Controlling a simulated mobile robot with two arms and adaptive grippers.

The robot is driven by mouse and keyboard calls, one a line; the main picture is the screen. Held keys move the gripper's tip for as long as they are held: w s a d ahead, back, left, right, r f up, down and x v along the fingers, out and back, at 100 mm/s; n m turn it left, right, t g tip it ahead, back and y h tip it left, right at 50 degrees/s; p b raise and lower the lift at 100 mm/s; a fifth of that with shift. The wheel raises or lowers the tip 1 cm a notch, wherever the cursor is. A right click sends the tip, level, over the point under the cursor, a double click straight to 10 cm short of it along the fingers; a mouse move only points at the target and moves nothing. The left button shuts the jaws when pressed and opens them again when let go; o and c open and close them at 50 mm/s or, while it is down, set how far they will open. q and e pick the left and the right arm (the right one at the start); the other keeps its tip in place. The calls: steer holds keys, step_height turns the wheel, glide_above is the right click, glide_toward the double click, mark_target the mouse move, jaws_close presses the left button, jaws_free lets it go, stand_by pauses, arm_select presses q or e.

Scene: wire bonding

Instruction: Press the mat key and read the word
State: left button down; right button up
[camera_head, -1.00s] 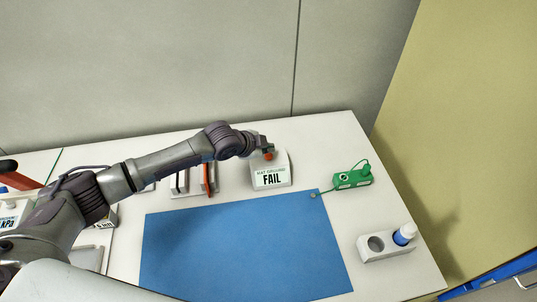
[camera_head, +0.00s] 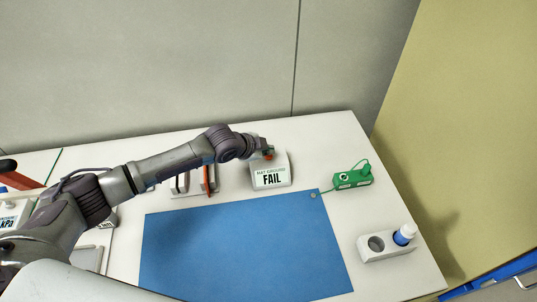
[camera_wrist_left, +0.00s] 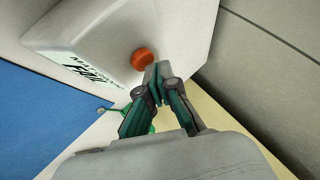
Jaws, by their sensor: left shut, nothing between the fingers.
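The white mat tester (camera_head: 281,168) stands behind the blue mat, and its front reads MAT GROUND FAIL. Its round orange-red key (camera_head: 269,156) is on top; it also shows in the left wrist view (camera_wrist_left: 142,60). My left gripper (camera_head: 267,149) is at the key, with its fingers shut and empty. In the left wrist view my fingertips (camera_wrist_left: 157,72) are right beside the key; I cannot tell whether they touch it. The blue mat (camera_head: 240,250) lies flat, with a snap (camera_head: 313,195) at its back right corner. My right gripper is not in view.
A green box (camera_head: 352,178) with a cord is right of the tester. A white holder (camera_head: 372,255) with a blue-and-white bottle (camera_head: 404,234) stands at the front right. A rack with upright tools (camera_head: 208,179) is left of the tester. A wall rises behind the table.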

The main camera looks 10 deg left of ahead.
arm_select(q)
steer(key=shift+f, duration=0.5)
steer(key=shift+r, duration=0.1)
stand_by(0.5)
steer(key=shift+r+p, duration=0.75)
steer(key=shift+r, duration=0.15)
step_height(320, 180, up, 5)
steer(key=p, duration=0.5)
steer(key=shift+f, duration=0.1)
stand_by(0.5)
